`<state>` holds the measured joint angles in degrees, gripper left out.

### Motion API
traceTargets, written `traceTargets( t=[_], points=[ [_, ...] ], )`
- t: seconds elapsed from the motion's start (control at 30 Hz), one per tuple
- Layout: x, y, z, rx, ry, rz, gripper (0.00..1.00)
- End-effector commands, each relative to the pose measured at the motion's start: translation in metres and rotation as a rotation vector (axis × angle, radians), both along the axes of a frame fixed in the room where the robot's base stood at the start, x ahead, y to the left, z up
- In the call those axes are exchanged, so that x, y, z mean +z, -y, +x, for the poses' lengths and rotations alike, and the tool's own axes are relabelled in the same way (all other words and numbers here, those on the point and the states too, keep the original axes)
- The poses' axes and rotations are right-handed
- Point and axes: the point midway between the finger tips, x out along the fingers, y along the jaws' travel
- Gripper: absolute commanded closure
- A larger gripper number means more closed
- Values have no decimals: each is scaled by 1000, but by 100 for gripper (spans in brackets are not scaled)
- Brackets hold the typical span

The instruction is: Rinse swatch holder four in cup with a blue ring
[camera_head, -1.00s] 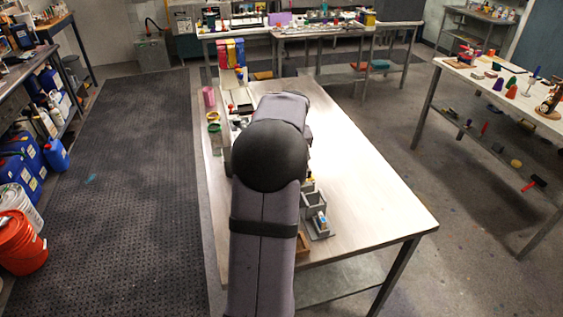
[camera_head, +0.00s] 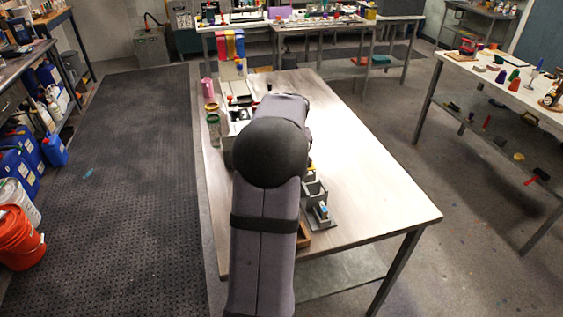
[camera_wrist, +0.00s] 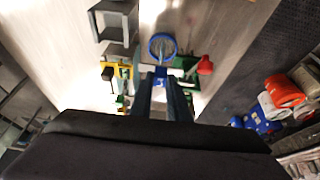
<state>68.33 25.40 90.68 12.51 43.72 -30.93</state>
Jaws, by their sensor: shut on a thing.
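In the wrist view, a cup with a blue ring (camera_wrist: 162,39) stands just beyond my gripper's fingertips. My gripper (camera_wrist: 162,74) is shut on a small pale and blue piece at its tips, seemingly a swatch holder; its number cannot be read. The held piece appears close to the near side of the ring, and I cannot tell whether it is above or inside the cup. In the head view, my arm hides the gripper, the held piece and this cup.
A red object (camera_wrist: 205,65) lies right of the ring and a yellow frame (camera_wrist: 112,70) left. A grey open box (camera_wrist: 113,22) stands at upper left. In the head view, pink (camera_head: 207,88) and green (camera_head: 214,130) containers line the table's left edge. The table's right side is clear.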

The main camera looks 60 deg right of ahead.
Motion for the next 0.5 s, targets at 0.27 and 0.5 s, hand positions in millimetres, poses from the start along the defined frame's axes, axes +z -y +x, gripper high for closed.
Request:
traceTargets(
  t=[0.27,0.5],
  points=[
    [-20,0,0,0,1,-1,100],
    [-35,0,0,0,0,0,100]
  ],
)
